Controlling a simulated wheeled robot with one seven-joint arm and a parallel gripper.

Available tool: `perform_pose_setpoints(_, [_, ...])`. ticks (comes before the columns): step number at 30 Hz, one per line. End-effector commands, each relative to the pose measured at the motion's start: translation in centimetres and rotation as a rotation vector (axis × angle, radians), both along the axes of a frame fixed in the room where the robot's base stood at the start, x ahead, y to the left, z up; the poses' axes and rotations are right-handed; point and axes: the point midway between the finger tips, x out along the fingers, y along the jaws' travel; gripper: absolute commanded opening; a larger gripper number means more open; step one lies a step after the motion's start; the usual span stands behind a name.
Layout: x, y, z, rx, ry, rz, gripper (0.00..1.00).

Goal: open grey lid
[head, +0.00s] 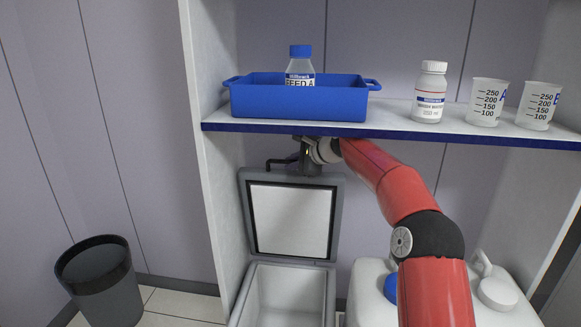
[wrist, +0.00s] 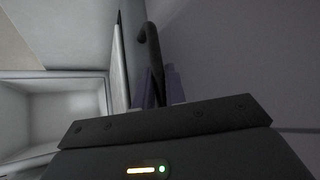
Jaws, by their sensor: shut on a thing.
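The grey lid (head: 334,222) stands raised, nearly upright, at the back of a grey box (head: 285,290) under the shelf. Its white inner panel faces me and the box's pale inside is in view. A dark bar handle (head: 277,163) sticks out at the lid's top left; it also shows in the wrist view (wrist: 148,45). My gripper (head: 300,160) is at the lid's top edge, shut on the handle. In the wrist view its fingers (wrist: 160,88) close around the handle's lower part, with the lid's edge and the open box to their left.
A shelf (head: 385,127) runs just above my gripper. It bears a blue tray (head: 300,104) with a blue-capped bottle (head: 300,68), a white bottle (head: 429,95) and two beakers (head: 487,102). A white canister (head: 365,290) stands right of the box. A bin (head: 97,280) stands at left.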

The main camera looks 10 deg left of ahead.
Motion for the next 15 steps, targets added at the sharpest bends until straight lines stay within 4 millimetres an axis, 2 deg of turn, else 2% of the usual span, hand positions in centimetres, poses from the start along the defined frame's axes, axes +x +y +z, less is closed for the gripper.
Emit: perform_pose_setpoints(15, [0.93,-0.25,-0.47,-0.004,0.043,0.000,0.00])
